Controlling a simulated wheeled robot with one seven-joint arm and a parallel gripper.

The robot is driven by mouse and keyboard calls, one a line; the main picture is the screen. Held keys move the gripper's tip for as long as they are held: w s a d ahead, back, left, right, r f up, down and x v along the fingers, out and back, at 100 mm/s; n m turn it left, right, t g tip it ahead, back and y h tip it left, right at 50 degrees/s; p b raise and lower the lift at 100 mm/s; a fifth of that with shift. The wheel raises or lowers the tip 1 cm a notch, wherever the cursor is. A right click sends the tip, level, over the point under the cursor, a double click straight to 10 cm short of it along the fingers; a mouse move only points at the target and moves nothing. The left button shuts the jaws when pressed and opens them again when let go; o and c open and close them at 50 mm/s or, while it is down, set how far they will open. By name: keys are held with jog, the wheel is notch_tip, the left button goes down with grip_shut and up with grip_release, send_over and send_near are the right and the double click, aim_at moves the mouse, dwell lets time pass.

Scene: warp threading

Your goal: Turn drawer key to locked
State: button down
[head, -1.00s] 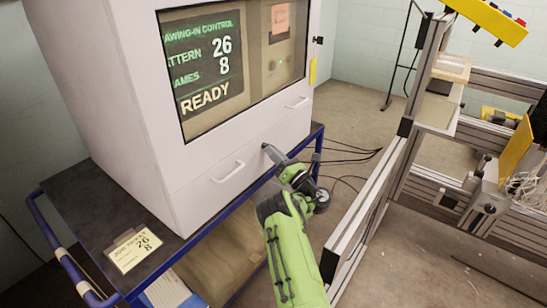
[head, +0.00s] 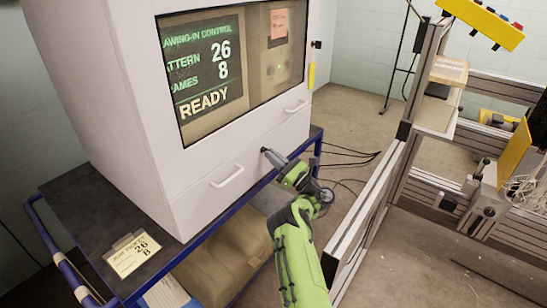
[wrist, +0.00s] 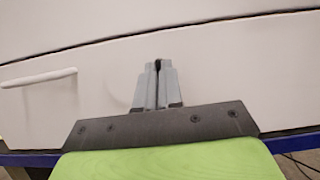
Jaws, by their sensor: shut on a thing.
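The white cabinet's lower drawer front (head: 205,192) is shut, with a pale bar handle (head: 228,175); it also fills much of the wrist view (wrist: 70,105). My gripper (head: 266,152) points at this front, right of the handle. In the wrist view my gripper's grey fingers (wrist: 157,72) are close together, with a small dark piece (wrist: 158,68) between their tips, at the drawer front. It looks like the drawer key. Most of the key and the lock are hidden by the fingers, so I cannot read the key's angle.
The cabinet stands on a blue-framed cart (head: 75,222) with a job ticket (head: 132,253) on its dark top. Its screen (head: 205,70) reads READY. A metal frame (head: 375,205) stands close to the right of my arm. Cables (head: 345,155) lie on the floor behind.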

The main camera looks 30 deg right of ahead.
jog(key=c, duration=1.3)
grip_release()
notch_tip(320, 180, up, 9)
jog(key=p, duration=0.3)
jog(key=shift+r, duration=0.45)
